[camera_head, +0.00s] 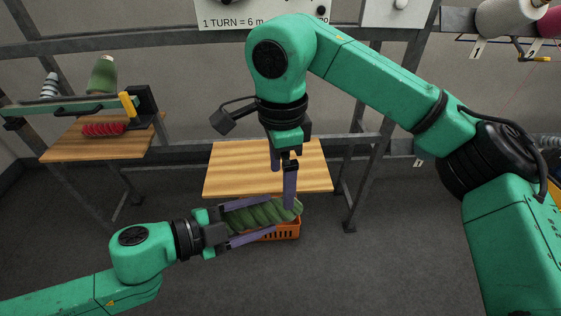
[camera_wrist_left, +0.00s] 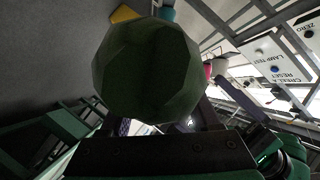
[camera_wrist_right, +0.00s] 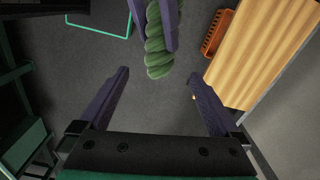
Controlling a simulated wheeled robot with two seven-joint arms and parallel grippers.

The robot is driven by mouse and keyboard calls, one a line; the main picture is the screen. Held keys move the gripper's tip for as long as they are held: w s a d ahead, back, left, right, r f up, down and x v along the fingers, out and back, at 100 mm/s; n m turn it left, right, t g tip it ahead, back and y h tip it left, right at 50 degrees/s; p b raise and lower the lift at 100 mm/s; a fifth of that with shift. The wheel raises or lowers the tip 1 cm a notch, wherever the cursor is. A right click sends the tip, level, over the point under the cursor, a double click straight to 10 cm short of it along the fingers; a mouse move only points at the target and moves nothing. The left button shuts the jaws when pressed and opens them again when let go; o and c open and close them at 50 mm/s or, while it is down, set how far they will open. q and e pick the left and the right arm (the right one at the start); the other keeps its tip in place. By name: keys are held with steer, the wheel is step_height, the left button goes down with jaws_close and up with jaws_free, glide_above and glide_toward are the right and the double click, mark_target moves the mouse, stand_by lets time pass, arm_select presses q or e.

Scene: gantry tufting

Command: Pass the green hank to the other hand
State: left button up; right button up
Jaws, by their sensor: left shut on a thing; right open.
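The green hank (camera_head: 262,214) is a twisted green roll, held roughly level in front of the wooden table. My left gripper (camera_head: 250,220) is shut on it, with purple fingers along both sides and the hank's far end sticking out to the right. In the left wrist view the hank's end (camera_wrist_left: 148,72) fills the upper middle. My right gripper (camera_head: 283,185) points down from above at the hank's free end, its fingers apart. In the right wrist view the right gripper (camera_wrist_right: 158,95) is open and empty, and the hank (camera_wrist_right: 158,45) shows beyond the fingertips.
An orange basket (camera_head: 285,232) stands behind and below the hank. The bare wooden table (camera_head: 265,160) is behind it. A second wooden table (camera_head: 70,148) at left bears a red hank (camera_head: 103,130). Grey gantry rails (camera_head: 200,42) run across the back.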

mark_target(281, 202)
step_height(281, 202, down, 9)
steer(key=shift+r, duration=0.15)
steer(key=c, duration=1.4)
arm_select(q)
steer(key=o, duration=1.5)
arm_select(e)
steer(key=shift+c, duration=0.6)
